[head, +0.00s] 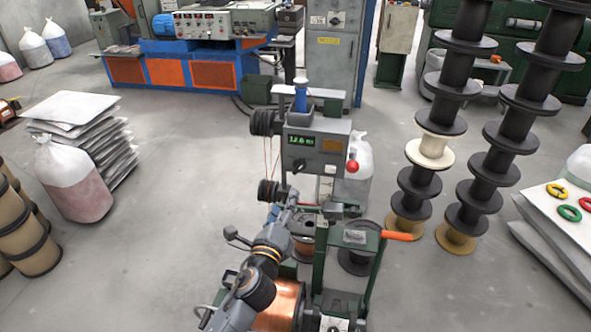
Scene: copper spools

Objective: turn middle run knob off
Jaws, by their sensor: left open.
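A grey control box (327,150) stands in the middle of the head view, on a winding machine. It has a green lit display (299,142) and a small dark knob (299,166) low on its front face. I cannot read the knob's setting at this size. A red ball handle (352,166) is at the box's right edge. My left gripper (291,199) is open, just below the box and close under the knob, apart from it. Its fingers are small and partly merge with the machine behind. My right gripper is out of view.
A copper spool (277,306) and a green frame with an orange handle (397,236) stand close below. Tall stacks of black spools (465,50) stand at the right. Bags and a stack of sheets (85,125) lie at the left. The grey floor between is clear.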

